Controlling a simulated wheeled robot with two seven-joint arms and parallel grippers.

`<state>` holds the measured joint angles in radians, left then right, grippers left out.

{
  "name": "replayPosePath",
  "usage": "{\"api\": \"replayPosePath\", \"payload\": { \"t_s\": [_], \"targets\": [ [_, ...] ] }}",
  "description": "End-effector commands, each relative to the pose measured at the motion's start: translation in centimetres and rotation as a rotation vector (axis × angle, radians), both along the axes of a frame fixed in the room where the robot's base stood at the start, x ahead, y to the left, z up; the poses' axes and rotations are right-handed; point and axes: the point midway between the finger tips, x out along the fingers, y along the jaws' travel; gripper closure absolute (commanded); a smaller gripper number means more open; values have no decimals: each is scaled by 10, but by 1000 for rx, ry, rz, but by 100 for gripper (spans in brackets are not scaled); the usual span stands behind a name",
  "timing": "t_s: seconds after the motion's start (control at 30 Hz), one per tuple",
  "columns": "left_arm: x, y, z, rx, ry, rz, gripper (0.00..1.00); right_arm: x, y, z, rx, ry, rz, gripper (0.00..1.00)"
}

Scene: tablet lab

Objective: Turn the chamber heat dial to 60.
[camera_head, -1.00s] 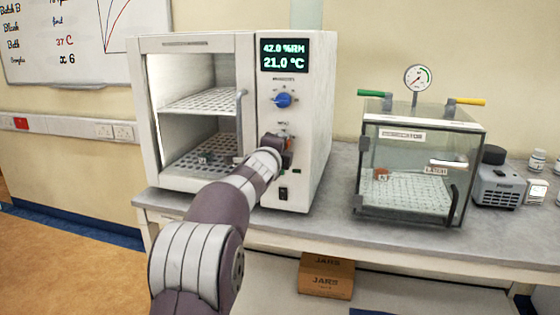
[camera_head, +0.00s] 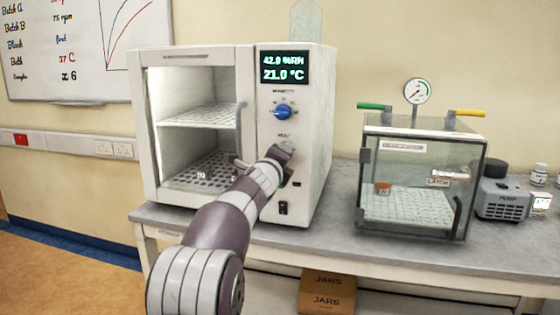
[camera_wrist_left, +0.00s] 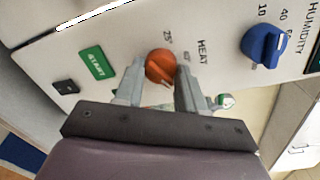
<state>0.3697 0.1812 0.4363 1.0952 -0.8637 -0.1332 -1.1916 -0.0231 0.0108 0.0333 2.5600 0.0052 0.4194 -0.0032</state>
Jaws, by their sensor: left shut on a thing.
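The heat dial is an orange knob (camera_wrist_left: 160,66) on the chamber's front panel, with a HEAT label and scale marks around it in the left wrist view. My left gripper (camera_wrist_left: 155,88) is shut on this dial, one finger on each side. In the head view my left gripper (camera_head: 280,152) hides the dial. The chamber (camera_head: 245,140) stands on the bench, and its display (camera_head: 284,67) reads 42.0 %RH and 21.0 °C. The blue humidity dial (camera_head: 283,112) sits above the heat dial and also shows in the left wrist view (camera_wrist_left: 264,46). My right gripper is in neither view.
A green button plate (camera_wrist_left: 97,62) and a black switch (camera_wrist_left: 66,87) are on the same panel. A clear desiccator box (camera_head: 418,180) with a gauge and a pump (camera_head: 503,198) stand to the right on the bench (camera_head: 340,215). A cardboard box (camera_head: 327,292) is below.

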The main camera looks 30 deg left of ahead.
Motion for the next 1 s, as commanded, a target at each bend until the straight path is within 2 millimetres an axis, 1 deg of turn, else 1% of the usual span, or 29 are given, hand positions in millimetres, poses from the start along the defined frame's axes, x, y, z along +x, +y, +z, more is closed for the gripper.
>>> {"api": "replayPosePath", "payload": {
  "t_s": [0.13,0.17,0.2,0.23,0.5,0.6,0.67,0.77,0.8,0.9,1.0],
  "targets": [
    [0,0,0,2,1,0,91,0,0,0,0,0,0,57],
    [0,0,0,2,1,0,51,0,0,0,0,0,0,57],
    [0,0,0,2,1,0,38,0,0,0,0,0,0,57],
    [0,0,0,2,1,0,36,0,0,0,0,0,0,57],
    [-1,0,0,0,-1,0,36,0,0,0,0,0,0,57],
    [-8,-2,0,0,-1,0,36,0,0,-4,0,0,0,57],
    [-17,-4,0,1,-3,1,36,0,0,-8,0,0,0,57],
    [-41,-11,1,1,-3,2,36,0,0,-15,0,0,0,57],
    [-52,-14,1,2,-4,1,36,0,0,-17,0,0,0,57],
    [-78,-21,4,2,-3,0,36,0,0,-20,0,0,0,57],
    [-100,-28,6,2,-2,0,36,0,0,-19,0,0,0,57]
  ]
}}
